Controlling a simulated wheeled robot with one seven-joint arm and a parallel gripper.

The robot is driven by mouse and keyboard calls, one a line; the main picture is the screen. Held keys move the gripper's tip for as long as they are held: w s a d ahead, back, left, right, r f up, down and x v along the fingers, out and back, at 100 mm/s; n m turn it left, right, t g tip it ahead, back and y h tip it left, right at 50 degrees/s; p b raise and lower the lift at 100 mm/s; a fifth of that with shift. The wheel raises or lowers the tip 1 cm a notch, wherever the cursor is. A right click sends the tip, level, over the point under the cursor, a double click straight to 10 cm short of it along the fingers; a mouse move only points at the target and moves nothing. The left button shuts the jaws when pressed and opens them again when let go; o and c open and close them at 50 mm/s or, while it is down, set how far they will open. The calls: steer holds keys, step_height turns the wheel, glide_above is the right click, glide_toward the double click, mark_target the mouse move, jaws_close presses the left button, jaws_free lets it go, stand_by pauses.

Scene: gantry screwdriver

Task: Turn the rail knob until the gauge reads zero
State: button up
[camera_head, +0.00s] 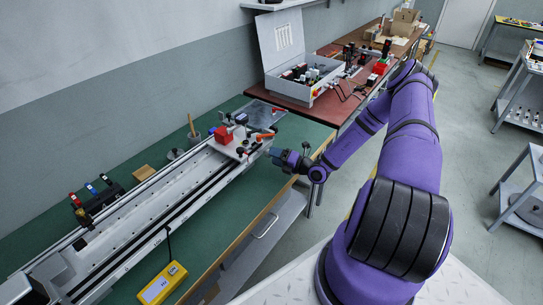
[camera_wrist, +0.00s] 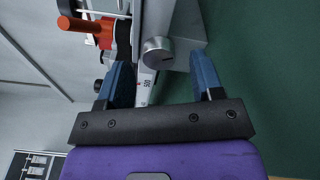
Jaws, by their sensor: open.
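A round silver knob (camera_wrist: 158,50) with a slot in its face shows in the wrist view, on the side of the pale rail hardware. My gripper (camera_wrist: 162,76) is open, its two blue fingers apart, with the knob ahead of the gap and nothing held. A white scale strip (camera_wrist: 146,84) marked 50 lies just below the knob. In the head view my gripper (camera_head: 279,156) is at the right side of the carriage (camera_head: 243,146) at the rail's (camera_head: 150,208) far end. A yellow box (camera_head: 163,284) with a pale display and a cable may be the gauge; its reading is illegible.
An orange-red handle (camera_wrist: 84,25) is left of the knob in the wrist view. A red block (camera_head: 223,135) sits on the carriage. An open grey case (camera_head: 293,83) stands on the table beyond.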

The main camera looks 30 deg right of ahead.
steer(key=shift+x, duration=1.05)
steer(key=c, duration=0.9)
steer(key=shift+n, duration=0.3)
steer(key=n, duration=0.6)
steer(key=shift+g+h, duration=0.3)
steer(key=n+h, duration=0.1)
steer(key=n, duration=0.5)
steer(key=shift+d, duration=0.1)
steer(key=shift+n, duration=0.3)
